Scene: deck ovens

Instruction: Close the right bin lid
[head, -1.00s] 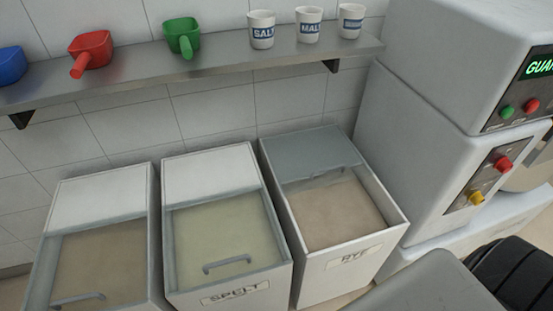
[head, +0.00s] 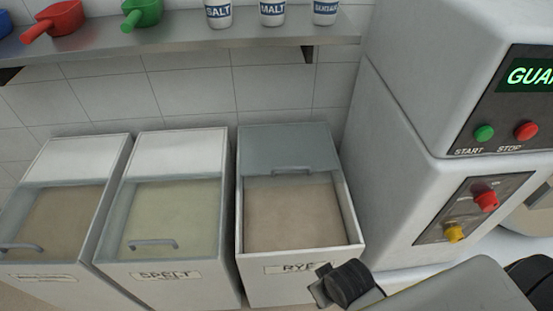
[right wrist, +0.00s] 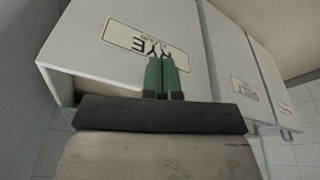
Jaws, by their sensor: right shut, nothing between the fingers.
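The right bin (head: 352,215), labelled RYE, stands at the right end of the row. Its lid (head: 288,143) is slid back, with the handle (head: 292,170) at the rear edge of the opening. The tan contents show uncovered in front. In the right wrist view, my right gripper (right wrist: 163,92) has green fingers shut together with nothing between them. They overlap the RYE label (right wrist: 130,38) on the bin's front; I cannot tell whether they touch. In the head view, my right wrist is low, by the bin's front right corner. My left gripper is not in view.
The SPELT bin (head: 165,274) and another bin (head: 40,280) stand to the left, with handles near their fronts. A grey machine (head: 400,180) with buttons stands close on the right. A shelf (head: 180,58) with scoops and cups runs above.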

